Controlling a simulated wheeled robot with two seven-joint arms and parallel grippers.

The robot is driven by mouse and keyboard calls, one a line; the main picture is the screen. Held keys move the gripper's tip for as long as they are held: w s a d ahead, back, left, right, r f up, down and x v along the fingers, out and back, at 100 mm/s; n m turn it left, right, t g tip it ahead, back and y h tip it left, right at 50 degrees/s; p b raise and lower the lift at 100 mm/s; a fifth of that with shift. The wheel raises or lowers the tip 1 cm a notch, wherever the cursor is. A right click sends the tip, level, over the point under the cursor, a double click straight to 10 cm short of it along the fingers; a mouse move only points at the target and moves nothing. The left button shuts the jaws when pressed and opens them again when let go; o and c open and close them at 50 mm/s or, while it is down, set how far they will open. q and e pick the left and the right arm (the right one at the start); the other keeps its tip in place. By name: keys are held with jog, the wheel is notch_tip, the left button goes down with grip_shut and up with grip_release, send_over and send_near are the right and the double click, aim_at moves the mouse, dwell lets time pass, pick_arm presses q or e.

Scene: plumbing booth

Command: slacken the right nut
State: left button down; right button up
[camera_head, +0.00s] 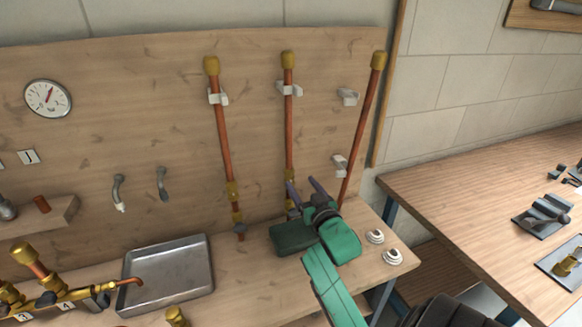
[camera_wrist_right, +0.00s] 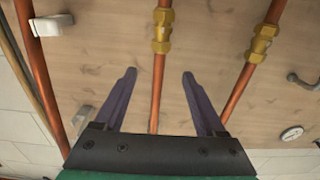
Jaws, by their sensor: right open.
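Two upright copper pipes with brass fittings stand against the wooden board. The middle pipe (camera_head: 288,130) carries a brass nut fitting low down, partly hidden by my right gripper (camera_head: 301,184). The left pipe (camera_head: 223,140) carries a brass fitting (camera_head: 233,191) low down. My right gripper is open in front of the middle pipe. In the right wrist view, the middle pipe's brass fitting (camera_wrist_right: 162,31) lies beyond the fingertips (camera_wrist_right: 159,75), with the pipe lined up between the fingers. The other fitting (camera_wrist_right: 262,43) is off to the right there. My left gripper is not in view.
A loose copper pipe (camera_head: 364,125) leans at the right beside white clips (camera_head: 347,97). A metal tray (camera_head: 168,272), a brass valve assembly (camera_head: 62,296) and white round parts (camera_head: 392,256) are on the bench. A second table (camera_head: 470,195) stands to the right.

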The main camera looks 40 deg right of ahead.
aim_at(291, 172)
jog(key=x, duration=0.6)
jog(key=shift+w+f+p, duration=0.1)
jog(key=shift+f+p, duration=0.2)
jog(key=shift+p, duration=0.05)
jog(key=x, duration=0.2)
jog(key=shift+w+d+f, duration=0.15)
jog(key=shift+w+d, duration=0.05)
jog(key=shift+w, duration=0.2)
jog(key=shift+c, duration=0.6)
grip_shut()
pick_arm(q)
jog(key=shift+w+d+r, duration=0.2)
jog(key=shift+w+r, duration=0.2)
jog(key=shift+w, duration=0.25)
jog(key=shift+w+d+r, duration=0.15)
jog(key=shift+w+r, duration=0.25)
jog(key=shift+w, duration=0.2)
